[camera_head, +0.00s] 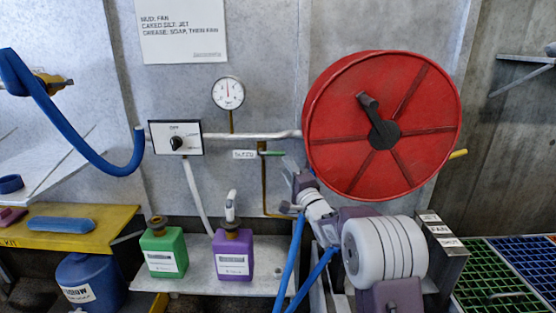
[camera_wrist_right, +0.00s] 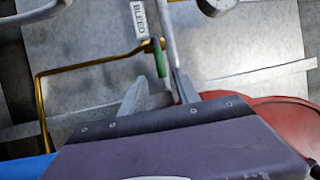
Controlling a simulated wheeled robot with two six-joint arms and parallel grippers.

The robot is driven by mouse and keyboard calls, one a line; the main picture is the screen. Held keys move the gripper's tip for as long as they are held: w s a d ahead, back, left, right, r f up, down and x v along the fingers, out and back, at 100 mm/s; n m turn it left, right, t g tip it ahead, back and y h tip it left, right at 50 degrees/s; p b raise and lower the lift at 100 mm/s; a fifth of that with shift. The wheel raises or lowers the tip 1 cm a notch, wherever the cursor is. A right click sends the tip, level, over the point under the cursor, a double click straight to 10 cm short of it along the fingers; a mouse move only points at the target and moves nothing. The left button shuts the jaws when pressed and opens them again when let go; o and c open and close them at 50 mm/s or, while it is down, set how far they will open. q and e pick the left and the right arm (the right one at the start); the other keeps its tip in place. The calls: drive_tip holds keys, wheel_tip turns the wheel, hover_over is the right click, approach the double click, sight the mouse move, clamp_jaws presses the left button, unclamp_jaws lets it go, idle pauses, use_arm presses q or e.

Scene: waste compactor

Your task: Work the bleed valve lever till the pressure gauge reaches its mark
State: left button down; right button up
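The pressure gauge (camera_head: 228,93) is a round white dial on a brass stem. A thin red line points up on it; its figures are too small to read. The green bleed valve lever (camera_head: 272,153) sticks out to the right beside the BLEED label (camera_head: 244,154). In the wrist view the lever (camera_wrist_right: 160,58) points toward my right gripper (camera_wrist_right: 160,78), its end at the gap between the fingertips. The fingers are apart. In the head view my right gripper (camera_head: 288,168) is just below and right of the lever. I cannot tell whether they touch.
A large red hose reel (camera_head: 382,125) stands close right of the lever. A brass pipe (camera_head: 264,190) runs down below it. A selector box (camera_head: 175,138) is on the wall at left. Green (camera_head: 163,250) and purple (camera_head: 233,254) bottles stand on the shelf below.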

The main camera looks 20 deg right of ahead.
sight(278, 155)
drive_tip(key=w+p, duration=0.1)
drive_tip(key=w+r+p, duration=0.1)
drive_tip(key=w+p, duration=0.1)
drive_tip(key=shift+a+r, duration=0.2)
drive_tip(key=shift+a, duration=0.15)
drive_tip(key=x, duration=0.5)
drive_tip(key=shift+w+f+b, duration=0.25)
drive_tip(key=shift+w+b, duration=0.1)
clamp_jaws()
idle(0.6)
